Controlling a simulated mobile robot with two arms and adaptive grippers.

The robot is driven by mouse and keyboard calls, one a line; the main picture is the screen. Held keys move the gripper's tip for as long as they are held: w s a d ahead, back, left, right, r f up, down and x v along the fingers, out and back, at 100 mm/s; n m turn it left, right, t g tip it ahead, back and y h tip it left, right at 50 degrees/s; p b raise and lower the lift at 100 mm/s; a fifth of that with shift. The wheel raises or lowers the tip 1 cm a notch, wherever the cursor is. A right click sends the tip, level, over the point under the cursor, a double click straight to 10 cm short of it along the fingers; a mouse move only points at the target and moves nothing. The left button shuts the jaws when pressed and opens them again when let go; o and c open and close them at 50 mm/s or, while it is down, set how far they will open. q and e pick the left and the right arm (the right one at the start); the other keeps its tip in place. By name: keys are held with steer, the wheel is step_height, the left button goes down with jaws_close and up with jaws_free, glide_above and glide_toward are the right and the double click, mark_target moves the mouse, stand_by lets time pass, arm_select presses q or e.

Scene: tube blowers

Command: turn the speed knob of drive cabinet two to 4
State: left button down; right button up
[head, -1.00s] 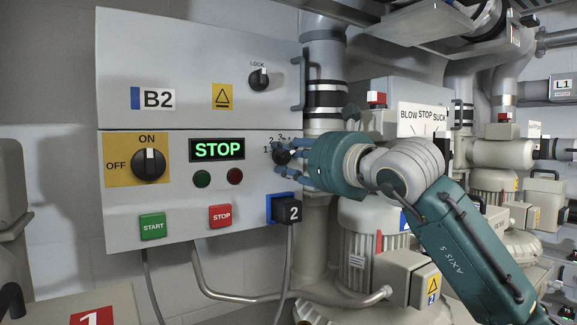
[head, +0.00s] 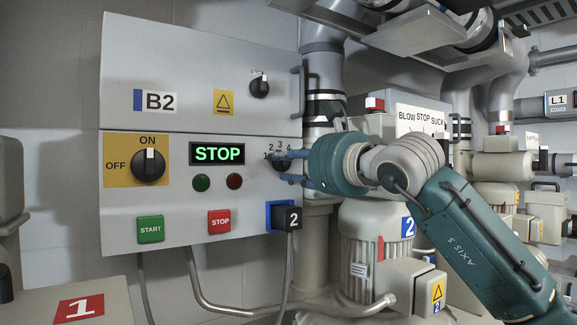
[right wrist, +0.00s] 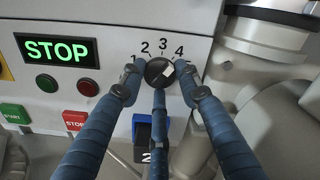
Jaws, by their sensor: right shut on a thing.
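The grey drive cabinet marked B2 (head: 190,230) has a black speed knob (head: 282,163) at its right, under a printed scale showing 1, 2, 3 and 4. My right gripper (head: 285,168) reaches in from the right, its blue fingers around this knob. In the right wrist view, the fingers (right wrist: 160,80) are shut on the knob (right wrist: 157,73), one on each side and one below. My left gripper is not in view.
The display (head: 217,153) reads STOP, and the main switch (head: 148,164) points to ON. Green START (head: 150,229) and red STOP (head: 219,221) buttons sit below. A black plug marked 2 (head: 292,218) is just under the knob. Pipes and a blower motor (head: 375,245) stand at right.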

steer(key=shift+f, duration=0.15)
steer(key=o, duration=1.2)
steer(key=shift+d, duration=0.1)
steer(key=shift+c, duration=0.2)
steer(key=v, duration=1.2)
steer(key=shift+w, duration=0.1)
